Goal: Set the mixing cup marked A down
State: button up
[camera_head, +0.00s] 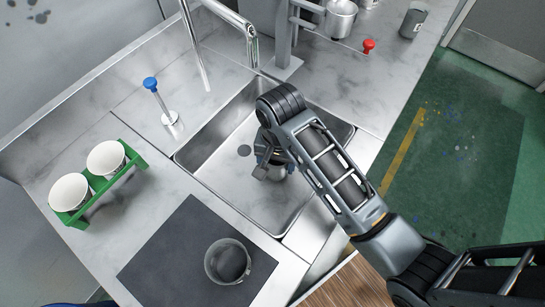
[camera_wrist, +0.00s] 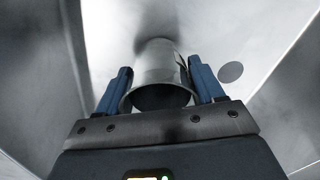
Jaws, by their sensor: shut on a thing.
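My gripper (camera_head: 265,160) is over the sink basin, largely covered by my arm in the head view. In the wrist view, its two blue fingers (camera_wrist: 160,88) are shut on a metal cup (camera_wrist: 157,65), one on each side. The cup's open rim faces the wrist camera and its inside looks dark. In the head view only a small part of this cup (camera_head: 276,173) shows beneath my gripper. No letter A is readable on it. I cannot tell whether its base touches the sink floor.
The steel sink (camera_head: 222,178) has a drain and a tap (camera_head: 251,45) behind. A dark mat (camera_head: 172,250) bears a grey cup (camera_head: 228,262). A green rack (camera_head: 104,185) holds two white cups. A blue-topped stand (camera_head: 160,100) and a red-knobbed piece (camera_head: 368,46) stand on the counter.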

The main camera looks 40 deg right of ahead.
jog(key=shift+f, duration=0.15)
jog(key=o, duration=1.1)
